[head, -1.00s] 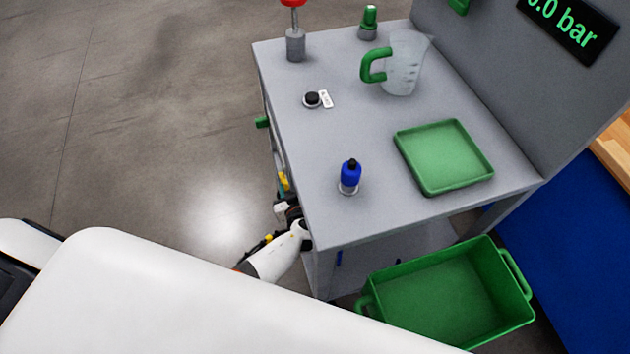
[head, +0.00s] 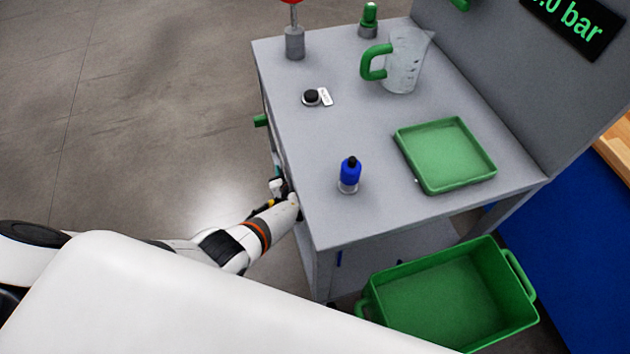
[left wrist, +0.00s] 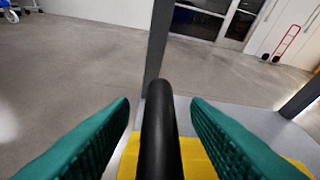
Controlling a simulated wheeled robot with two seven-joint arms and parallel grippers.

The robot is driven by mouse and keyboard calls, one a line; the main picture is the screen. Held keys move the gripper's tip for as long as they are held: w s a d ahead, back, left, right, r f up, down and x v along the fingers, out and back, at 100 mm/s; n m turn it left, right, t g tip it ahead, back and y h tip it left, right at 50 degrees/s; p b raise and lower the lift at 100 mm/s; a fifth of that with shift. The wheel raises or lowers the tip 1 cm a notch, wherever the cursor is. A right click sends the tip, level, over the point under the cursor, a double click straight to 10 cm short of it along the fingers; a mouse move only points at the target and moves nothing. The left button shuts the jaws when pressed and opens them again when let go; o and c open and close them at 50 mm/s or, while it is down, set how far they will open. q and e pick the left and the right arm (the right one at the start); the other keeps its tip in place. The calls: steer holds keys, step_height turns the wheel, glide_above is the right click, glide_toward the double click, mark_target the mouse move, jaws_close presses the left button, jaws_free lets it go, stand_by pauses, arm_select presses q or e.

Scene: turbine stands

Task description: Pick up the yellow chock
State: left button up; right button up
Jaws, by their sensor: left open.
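The yellow chock (left wrist: 200,158) shows at the bottom of the left wrist view, mostly cut off by the frame edge. A black bar (left wrist: 160,130) stands out in front of it, between my fingers; I cannot tell how it joins the yellow part. My left gripper (left wrist: 160,118) is open, with one teal finger on each side of the bar. No clear contact shows. In the head view my left gripper (head: 278,178) is beside the left side of the grey stand, below its top, and the chock is hidden there. My right gripper is not in view.
The floor (head: 150,120) on the left is clear.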

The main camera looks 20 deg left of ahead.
arm_select(q)
steer(key=shift+c, duration=0.3)
jaws_close()
steer(key=shift+r, duration=0.1)
steer(key=shift+r, duration=0.15)
steer(key=shift+a+r+p, duration=0.1)
steer(key=shift+r+p, duration=0.75)
steer(key=shift+r, duration=0.8)
steer(key=shift+s+a+f, duration=0.1)
steer(key=shift+s+a, duration=0.35)
steer(key=shift+a, duration=0.1)
steer(key=s+a+b, duration=0.1)
steer(key=s+a, duration=0.9)
steer(key=a, duration=0.3)
steer(key=shift+b, duration=0.4)
steer(key=c, duration=0.8)
jaws_free()
